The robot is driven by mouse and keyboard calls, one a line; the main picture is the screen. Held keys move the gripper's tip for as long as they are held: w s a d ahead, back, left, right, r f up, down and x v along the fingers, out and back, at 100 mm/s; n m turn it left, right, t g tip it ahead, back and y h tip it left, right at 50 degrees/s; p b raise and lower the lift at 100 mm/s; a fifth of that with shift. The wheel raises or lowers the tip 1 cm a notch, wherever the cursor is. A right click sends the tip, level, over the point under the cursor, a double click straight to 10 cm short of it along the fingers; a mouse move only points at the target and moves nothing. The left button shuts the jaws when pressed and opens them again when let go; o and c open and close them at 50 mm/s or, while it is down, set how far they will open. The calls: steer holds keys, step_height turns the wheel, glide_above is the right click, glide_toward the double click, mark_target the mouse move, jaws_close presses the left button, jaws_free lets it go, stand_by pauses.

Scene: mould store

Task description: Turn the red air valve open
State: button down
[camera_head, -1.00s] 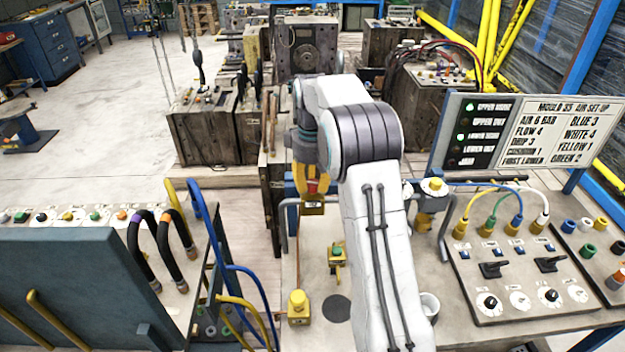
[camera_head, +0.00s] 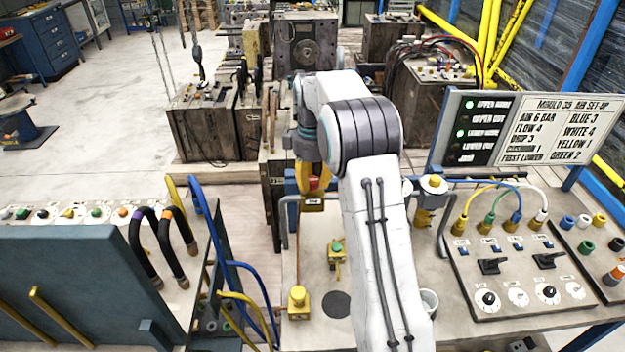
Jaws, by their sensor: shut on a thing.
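The red air valve (camera_head: 314,183) shows as a small red part between the yellow fingers of my gripper (camera_head: 313,186), at the back edge of the bench. My gripper points down and is shut on the red valve. My white arm crosses in front and hides part of the bench to the right of the valve. The valve's exact turn angle is too small to tell.
A panel with switches and coloured hoses (camera_head: 520,265) and a sign board (camera_head: 560,130) are at right. Grey bent handles flank the valve.

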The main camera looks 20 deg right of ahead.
mark_target(312, 180)
steer(key=shift+s+f, duration=0.1)
steer(key=shift+f, duration=0.05)
steer(key=c, duration=0.8)
jaws_free()
steer(key=shift+c, duration=0.2)
steer(key=shift+r, duration=0.2)
step_height(312, 180, up, 12)
